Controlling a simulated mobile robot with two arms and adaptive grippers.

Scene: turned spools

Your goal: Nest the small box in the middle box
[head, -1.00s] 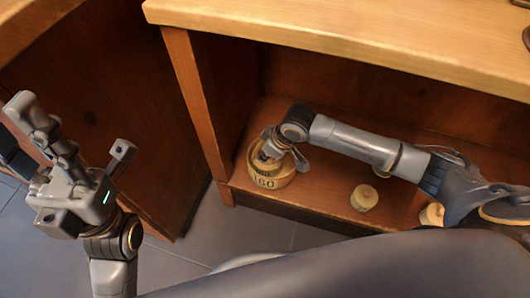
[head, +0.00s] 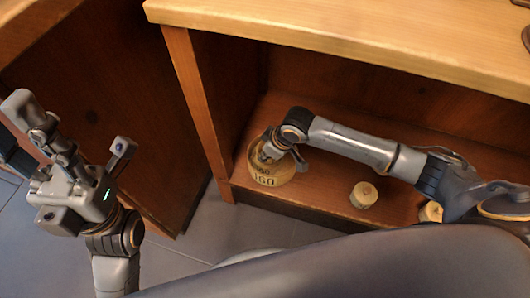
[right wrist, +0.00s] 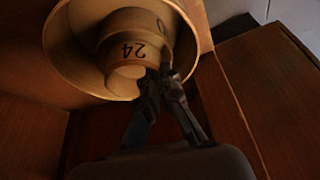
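A round pale-wood box marked 160 (head: 268,179) stands on the lower shelf, near its left end. In the right wrist view its wide rim (right wrist: 63,65) surrounds a narrower round piece marked 24 (right wrist: 120,50), which I take for the small box. My right gripper (head: 268,152) is at the mouth of the box. In the wrist view its fingers (right wrist: 160,76) are close together at the small box's edge and seem to pinch it. Whether the small box rests on anything is hidden. My left gripper (head: 20,128) is apart at the left, its fingers spread and empty.
A small turned spool (head: 364,195) stands on the shelf to the right, and another (head: 431,212) is partly hidden by my right arm. The shelf's left side panel (head: 200,110) is close beside the box. The countertop (head: 350,35) overhangs above.

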